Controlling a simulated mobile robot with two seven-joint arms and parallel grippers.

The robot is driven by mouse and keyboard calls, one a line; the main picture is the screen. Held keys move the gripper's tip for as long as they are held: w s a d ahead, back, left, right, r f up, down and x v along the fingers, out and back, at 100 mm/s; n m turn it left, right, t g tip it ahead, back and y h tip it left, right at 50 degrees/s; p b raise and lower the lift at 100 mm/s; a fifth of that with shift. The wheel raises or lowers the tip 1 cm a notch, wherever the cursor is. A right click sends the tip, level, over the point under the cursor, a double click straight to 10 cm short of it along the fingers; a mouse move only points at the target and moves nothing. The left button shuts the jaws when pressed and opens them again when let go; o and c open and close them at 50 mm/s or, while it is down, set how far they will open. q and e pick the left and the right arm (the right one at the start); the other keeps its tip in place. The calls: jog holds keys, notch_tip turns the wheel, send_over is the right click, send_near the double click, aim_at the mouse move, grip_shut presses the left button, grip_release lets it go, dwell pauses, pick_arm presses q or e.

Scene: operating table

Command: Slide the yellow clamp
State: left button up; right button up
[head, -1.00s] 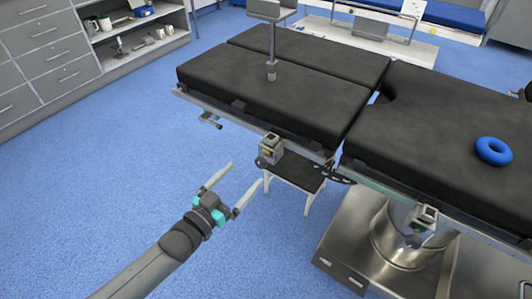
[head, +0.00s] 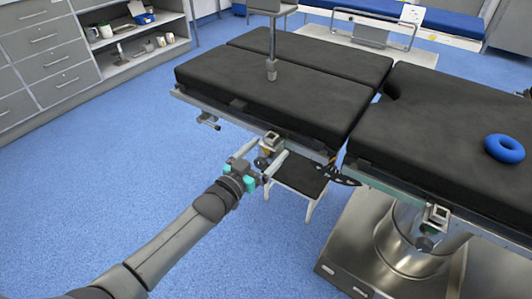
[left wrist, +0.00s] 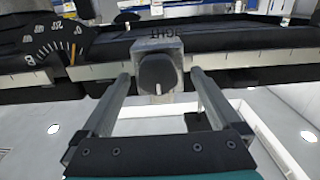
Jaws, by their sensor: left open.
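The yellow clamp (head: 271,140) is a small metal block with a yellow patch on the side rail of the operating table, left of the table's joint. In the left wrist view its block (left wrist: 172,48) bears a dark round knob (left wrist: 156,74) facing me. My left gripper (head: 262,154) is open at the clamp and partly covers it in the head view. In the left wrist view the two fingers (left wrist: 160,80) stand to the left and right of the knob, with gaps visible. My right gripper is not in view.
The black-padded operating table (head: 270,85) carries a blue ring (head: 504,149). Another clamp (head: 436,216) sits farther right on the rail. A small stool (head: 302,178) stands below the rail, near the gripper. Blue floor (head: 110,170) is open to the left.

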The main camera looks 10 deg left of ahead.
pick_arm(q)
jog(key=shift+w, duration=0.1)
jog(key=shift+c, duration=0.2)
grip_shut()
dwell(0.6)
